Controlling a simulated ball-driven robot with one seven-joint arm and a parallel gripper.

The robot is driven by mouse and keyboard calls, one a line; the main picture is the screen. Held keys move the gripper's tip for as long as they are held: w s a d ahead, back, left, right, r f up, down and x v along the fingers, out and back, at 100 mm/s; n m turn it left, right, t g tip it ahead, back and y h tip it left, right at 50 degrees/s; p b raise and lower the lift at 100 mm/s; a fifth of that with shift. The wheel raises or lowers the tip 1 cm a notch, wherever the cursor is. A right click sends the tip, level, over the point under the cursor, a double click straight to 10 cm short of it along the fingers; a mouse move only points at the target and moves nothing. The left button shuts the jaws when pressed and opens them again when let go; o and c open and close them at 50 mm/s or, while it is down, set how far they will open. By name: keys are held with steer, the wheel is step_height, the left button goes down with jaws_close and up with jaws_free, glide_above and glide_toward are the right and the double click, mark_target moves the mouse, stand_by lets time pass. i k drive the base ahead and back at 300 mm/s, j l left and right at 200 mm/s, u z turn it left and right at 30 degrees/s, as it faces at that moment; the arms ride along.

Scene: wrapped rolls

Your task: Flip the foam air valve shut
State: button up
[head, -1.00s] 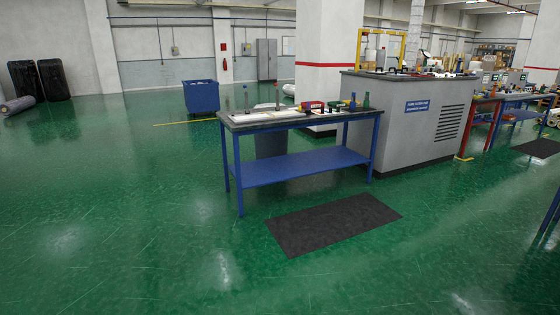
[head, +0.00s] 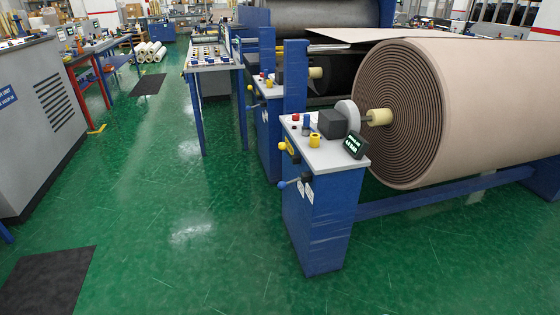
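A big roll of beige foam-like sheet (head: 470,110) sits at the right on a blue machine stand (head: 318,215). Two lever handles are on the stand's left side: a yellow one (head: 289,150) and, below it, one with a blue knob (head: 284,184). White labels (head: 306,188) are beside them, too small to read. I cannot tell which lever is the foam air valve, or whether it is open or shut. My gripper is not in view.
A second blue stand (head: 268,130) with similar levers is behind the first. A workbench (head: 212,62) is further back. A grey cabinet (head: 40,115) stands at the left, with a black mat (head: 45,280) in front. The green floor (head: 185,210) between is clear.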

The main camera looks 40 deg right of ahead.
mark_target(282, 184)
steer(key=i+j+z, duration=0.15)
steer(key=j+z, duration=0.3)
steer(key=j, duration=0.25)
steer(key=j+z, duration=0.45)
steer(key=j, duration=0.3)
steer(key=k+j+z, duration=0.1)
steer(key=j+z, duration=0.35)
steer(key=j, duration=0.25)
steer(key=i+j, duration=0.1)
steer(key=i, duration=0.5)
steer(key=i+z, duration=0.1)
steer(key=i, duration=0.5)
steer(key=i+j, duration=0.15)
steer(key=i, duration=0.45)
